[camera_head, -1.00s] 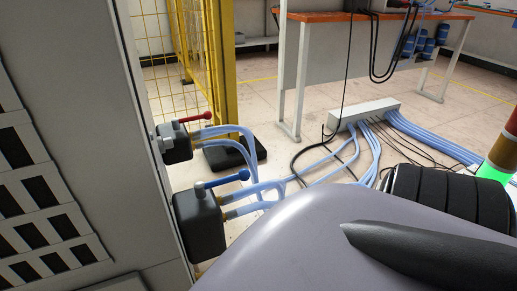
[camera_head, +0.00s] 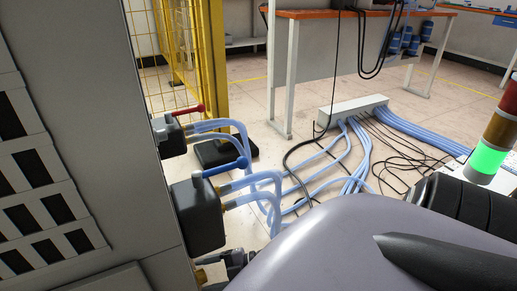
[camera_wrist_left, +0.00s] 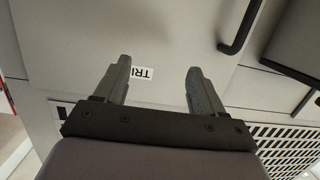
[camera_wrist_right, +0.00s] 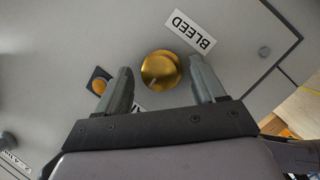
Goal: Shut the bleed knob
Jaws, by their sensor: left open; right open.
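The bleed knob (camera_wrist_right: 160,71) is a round brass knob on a grey panel in the right wrist view, beside the label BLEED (camera_wrist_right: 192,31). My right gripper (camera_wrist_right: 162,66) is open, with the knob showing between its two fingertips and no contact visible. I cannot tell how deep the fingers reach around it. In the head view my right gripper (camera_head: 234,261) is a dark shape low at the cabinet's side, largely hidden by my arm; a brass piece shows beside it. My left gripper (camera_wrist_left: 160,65) is open and empty, facing a grey panel.
An orange button (camera_wrist_right: 99,86) sits by one right finger. Above my right gripper in the head view, a blue-handled valve (camera_head: 200,215) and a red-handled valve (camera_head: 172,135) with hoses jut from the cabinet (camera_head: 150,160). A black handle (camera_wrist_left: 240,30) is near my left gripper.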

